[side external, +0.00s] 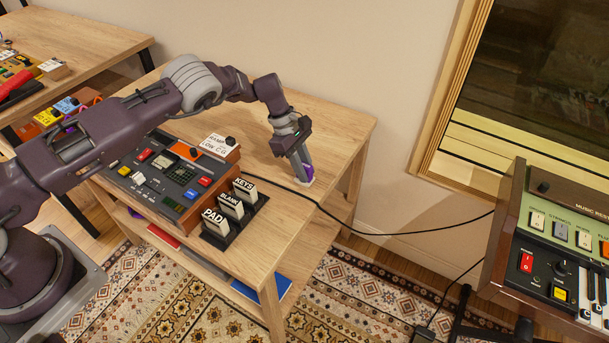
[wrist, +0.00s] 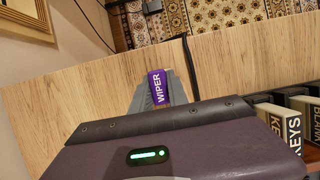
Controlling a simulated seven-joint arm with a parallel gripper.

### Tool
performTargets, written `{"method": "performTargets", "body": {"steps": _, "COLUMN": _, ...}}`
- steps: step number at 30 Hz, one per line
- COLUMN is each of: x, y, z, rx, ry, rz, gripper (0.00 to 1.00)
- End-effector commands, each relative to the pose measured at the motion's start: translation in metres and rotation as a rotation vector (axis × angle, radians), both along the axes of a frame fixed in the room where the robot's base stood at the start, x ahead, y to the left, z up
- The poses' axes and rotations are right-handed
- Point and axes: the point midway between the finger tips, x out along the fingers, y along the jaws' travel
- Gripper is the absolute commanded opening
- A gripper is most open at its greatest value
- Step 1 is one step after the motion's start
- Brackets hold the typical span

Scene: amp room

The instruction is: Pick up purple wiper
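The purple wiper (side external: 308,171) stands near the right end of the wooden table, mostly hidden by my gripper (side external: 302,174) in the side view. A pale part shows at its foot, at the tabletop. In the wrist view the purple wiper (wrist: 157,86) has white "WIPER" lettering, and grey finger surfaces show on both sides of it. My gripper (wrist: 156,98) points down at the wiper, with its fingers right at it. The near finger is hidden behind the gripper body in the wrist view, so I cannot tell whether the fingers are closed on the wiper.
A control console (side external: 172,178) and a block rack (side external: 236,212) labelled KEYS, BLANK and PAD stand left of the wiper. A black cable (side external: 325,211) crosses the table nearby and hangs off the edge. The tabletop (side external: 335,130) behind the gripper is clear.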

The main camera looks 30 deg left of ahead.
Motion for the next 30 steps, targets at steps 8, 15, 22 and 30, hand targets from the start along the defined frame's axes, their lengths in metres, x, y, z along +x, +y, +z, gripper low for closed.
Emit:
{"method": "performTargets", "body": {"steps": 8, "x": 0.000, "y": 0.000, "z": 0.000, "rx": 0.000, "ry": 0.000, "rz": 0.000, "gripper": 0.00}}
{"method": "performTargets", "body": {"steps": 15, "x": 0.001, "y": 0.000, "z": 0.038, "rx": -0.002, "ry": -0.005, "rz": 0.001, "gripper": 0.00}}
{"method": "performTargets", "body": {"steps": 22, "x": 0.001, "y": 0.000, "z": 0.089, "rx": -0.002, "ry": -0.002, "rz": 0.000, "gripper": 0.00}}
{"method": "performTargets", "body": {"steps": 30, "x": 0.000, "y": 0.000, "z": 0.101, "rx": 0.000, "ry": 0.000, "rz": 0.001, "gripper": 0.00}}
